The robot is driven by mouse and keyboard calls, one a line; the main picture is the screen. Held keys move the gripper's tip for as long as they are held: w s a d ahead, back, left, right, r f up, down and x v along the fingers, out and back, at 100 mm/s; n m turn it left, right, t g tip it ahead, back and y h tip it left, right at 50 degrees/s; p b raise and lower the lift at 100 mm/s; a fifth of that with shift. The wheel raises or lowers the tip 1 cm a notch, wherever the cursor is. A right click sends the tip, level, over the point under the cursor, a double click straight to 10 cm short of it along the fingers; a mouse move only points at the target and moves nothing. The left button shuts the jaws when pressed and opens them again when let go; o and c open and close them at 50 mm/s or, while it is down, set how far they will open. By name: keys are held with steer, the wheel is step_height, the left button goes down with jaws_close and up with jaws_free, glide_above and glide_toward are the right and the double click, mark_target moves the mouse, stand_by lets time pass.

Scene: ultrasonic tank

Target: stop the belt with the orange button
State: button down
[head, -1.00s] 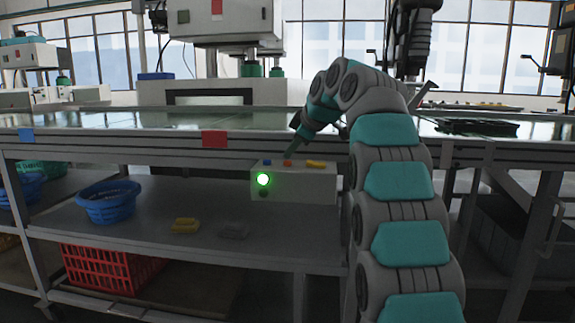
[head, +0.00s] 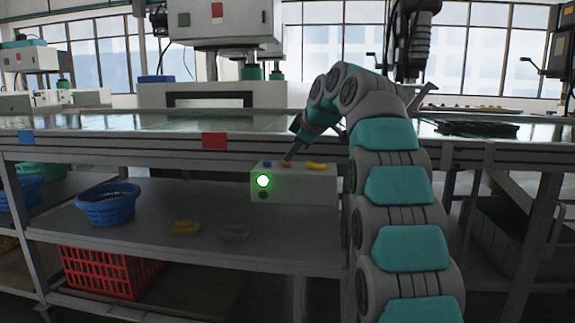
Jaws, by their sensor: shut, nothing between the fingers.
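A pale control box (head: 312,187) is fixed under the front edge of the workbench. On its top are a blue button (head: 267,164), the orange button (head: 286,165) and a yellow button (head: 315,166). A green lamp (head: 263,181) glows on its front face, with a dark round spot below it. My gripper (head: 288,158) is shut and points down, its tip at the orange button. It looks to be touching or just above the button; I cannot tell which. The tip partly hides the button.
The bench edge (head: 110,142) runs just above the box, close to my arm. A red crate (head: 97,270) stands lower. The space before the box is free.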

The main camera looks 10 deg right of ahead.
mark_target(291, 168)
steer(key=shift+f, duration=0.2)
steer(key=shift+r, duration=0.1)
steer(key=shift+r+p, duration=0.6)
steer(key=shift+r, duration=0.25)
steer(key=shift+r, duration=0.1)
step_height(291, 168, up, 5)
steer(key=p, duration=0.4)
stand_by(0.7)
